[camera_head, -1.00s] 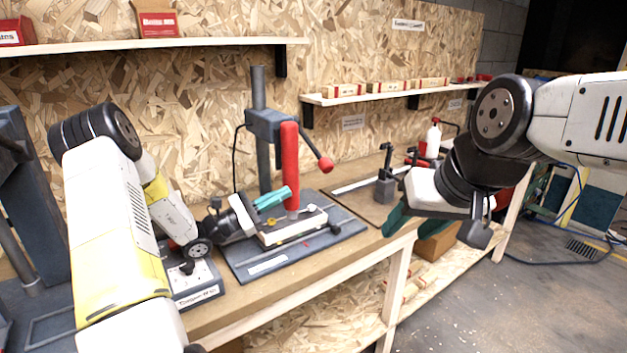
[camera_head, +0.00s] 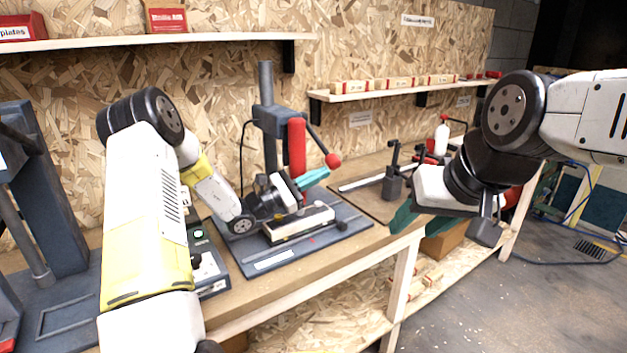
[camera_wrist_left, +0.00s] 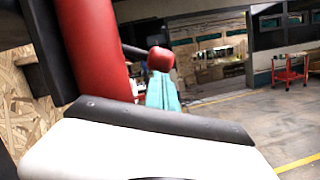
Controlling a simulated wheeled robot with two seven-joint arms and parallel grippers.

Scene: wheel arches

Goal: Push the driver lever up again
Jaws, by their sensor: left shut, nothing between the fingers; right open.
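The driver lever (camera_head: 318,140) is a dark rod with a red knob (camera_head: 332,160), slanting down to the right from the press head. The red driver (camera_head: 297,145) hangs beside it; its lower end is hidden behind my left gripper. My left gripper (camera_head: 316,176) has teal fingers, shut and empty, just below and left of the knob. In the left wrist view the knob (camera_wrist_left: 160,59) shows just above the teal fingers (camera_wrist_left: 162,93); contact cannot be told. My right gripper (camera_head: 404,216) is at the bench's front edge, open, partly hidden by its wrist.
Under the driver, a pale block (camera_head: 300,224) sits on the press's dark base plate (camera_head: 270,261). A small dark clamp stand (camera_head: 392,183) and a white bottle (camera_head: 441,138) are to the right.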

